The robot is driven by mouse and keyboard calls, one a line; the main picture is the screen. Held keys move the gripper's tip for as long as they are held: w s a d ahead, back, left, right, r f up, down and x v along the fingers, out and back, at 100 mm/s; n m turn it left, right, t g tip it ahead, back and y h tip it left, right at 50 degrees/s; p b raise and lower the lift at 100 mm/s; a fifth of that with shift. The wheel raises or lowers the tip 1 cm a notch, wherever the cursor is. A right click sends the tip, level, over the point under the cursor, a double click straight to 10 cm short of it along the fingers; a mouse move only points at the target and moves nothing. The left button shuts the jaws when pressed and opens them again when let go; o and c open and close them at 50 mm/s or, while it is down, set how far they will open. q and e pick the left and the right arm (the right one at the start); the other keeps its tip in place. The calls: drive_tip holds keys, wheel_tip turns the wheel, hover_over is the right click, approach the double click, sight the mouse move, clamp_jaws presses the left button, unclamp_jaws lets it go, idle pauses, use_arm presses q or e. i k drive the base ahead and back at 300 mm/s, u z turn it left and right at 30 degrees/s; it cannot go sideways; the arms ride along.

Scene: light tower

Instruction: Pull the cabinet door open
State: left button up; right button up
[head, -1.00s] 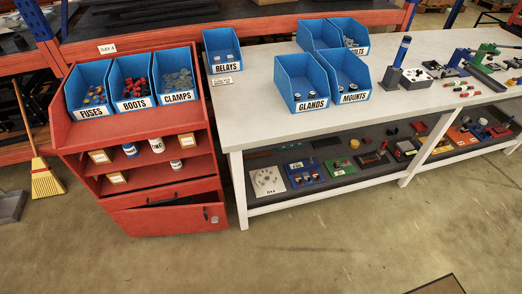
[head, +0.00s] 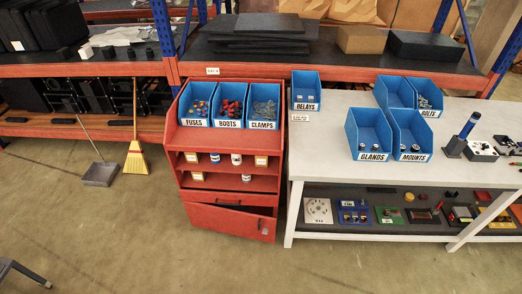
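The red cabinet (head: 177,170) stands left of the white workbench. Its cabinet door (head: 228,221) is at the bottom, below the open shelves. The door looks slightly ajar, with a dark wedge-shaped gap along its top edge. A small dark handle (head: 261,225) is near the door's right side. A red drawer front with a dark pull (head: 220,199) is just above the door.
The white workbench (head: 340,104) with blue bins stands close on the cabinet's right. A broom (head: 137,160) and a dustpan (head: 100,174) are to its left. A dark object (head: 22,271), partly cut off, is at the lower left. The floor before the cabinet is clear.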

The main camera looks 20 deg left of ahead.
sight(249, 225)
drive_tip(key=u, duration=1.35)
drive_tip(key=i, duration=0.5)
drive_tip(key=u, duration=0.25)
